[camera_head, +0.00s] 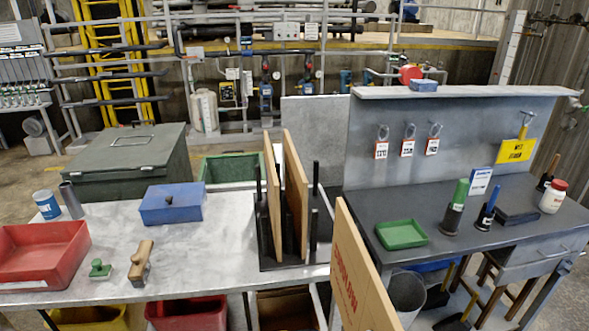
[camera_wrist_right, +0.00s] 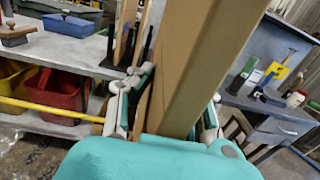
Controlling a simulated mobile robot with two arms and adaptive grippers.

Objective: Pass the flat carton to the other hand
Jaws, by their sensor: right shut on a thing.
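The flat carton (camera_head: 358,275), a brown panel with red lettering, stands upright and tilted at the bottom centre of the head view; its lower part is cut off. In the right wrist view the carton (camera_wrist_right: 203,75) rises edge-on between the fingers of my right gripper (camera_wrist_right: 168,108). The right gripper is shut on it, with a finger on each side. The right gripper is outside the head view. My left gripper is in neither view.
Two brown panels (camera_head: 296,190) stand in a black rack (camera_head: 288,262) on the grey table (camera_head: 225,235). A blue box (camera_head: 172,204) and a red tray (camera_head: 40,255) are at left. At right, a dark workbench (camera_head: 440,255) holds a green tray (camera_head: 401,234) and several bottles.

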